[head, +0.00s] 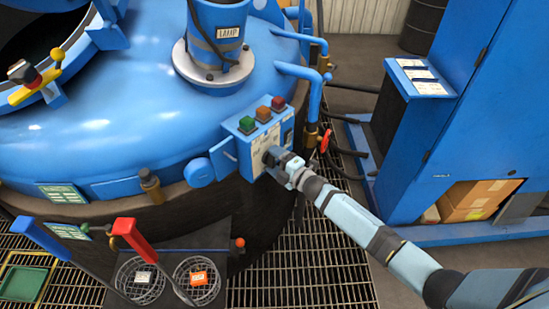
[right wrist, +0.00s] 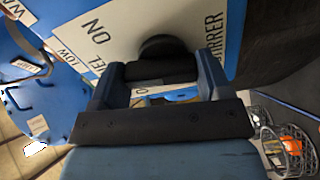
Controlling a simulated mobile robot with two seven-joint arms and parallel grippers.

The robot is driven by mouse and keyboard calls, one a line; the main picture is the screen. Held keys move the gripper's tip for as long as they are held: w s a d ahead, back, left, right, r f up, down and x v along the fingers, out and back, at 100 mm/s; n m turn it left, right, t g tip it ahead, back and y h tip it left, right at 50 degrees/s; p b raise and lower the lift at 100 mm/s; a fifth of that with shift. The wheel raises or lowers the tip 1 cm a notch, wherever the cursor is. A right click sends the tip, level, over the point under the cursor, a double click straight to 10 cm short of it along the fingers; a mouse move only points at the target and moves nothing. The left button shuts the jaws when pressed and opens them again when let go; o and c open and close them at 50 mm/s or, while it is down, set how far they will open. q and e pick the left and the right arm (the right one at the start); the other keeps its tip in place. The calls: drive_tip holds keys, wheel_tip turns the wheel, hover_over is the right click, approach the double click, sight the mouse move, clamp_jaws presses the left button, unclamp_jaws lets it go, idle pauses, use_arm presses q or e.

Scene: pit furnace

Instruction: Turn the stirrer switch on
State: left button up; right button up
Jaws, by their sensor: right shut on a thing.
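The stirrer switch (right wrist: 160,47) is a black rotary knob on a white panel. In the right wrist view the words "ON" and "STIRRER" are printed beside it. The panel (head: 262,139) is on the front of a blue control box (head: 228,148) on the side of the furnace. My right gripper (head: 274,158) is at this panel and covers the knob in the head view. In the right wrist view my right gripper (right wrist: 160,75) is shut on the knob's bar, with a finger on either side. My left gripper is not in view.
Green (head: 247,124), orange (head: 263,114) and red (head: 278,103) lamps or buttons top the box. A red valve handle (head: 325,140) and pipes are close to its right. A blue cabinet (head: 440,140) stands at right.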

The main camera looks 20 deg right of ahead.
drive_tip(key=m+p, duration=0.1)
drive_tip(key=m, duration=0.2)
drive_tip(key=shift+d+m, duration=0.1)
drive_tip(key=shift+m, duration=0.3)
drive_tip(key=shift+m+p, duration=0.55)
drive_tip(key=shift+m, duration=1.25)
drive_tip(key=o, duration=0.9)
drive_tip(key=b+v, duration=0.1)
drive_tip(key=v, duration=1.2)
drive_tip(key=shift+s+d, duration=0.2)
drive_tip(key=shift+s, duration=0.05)
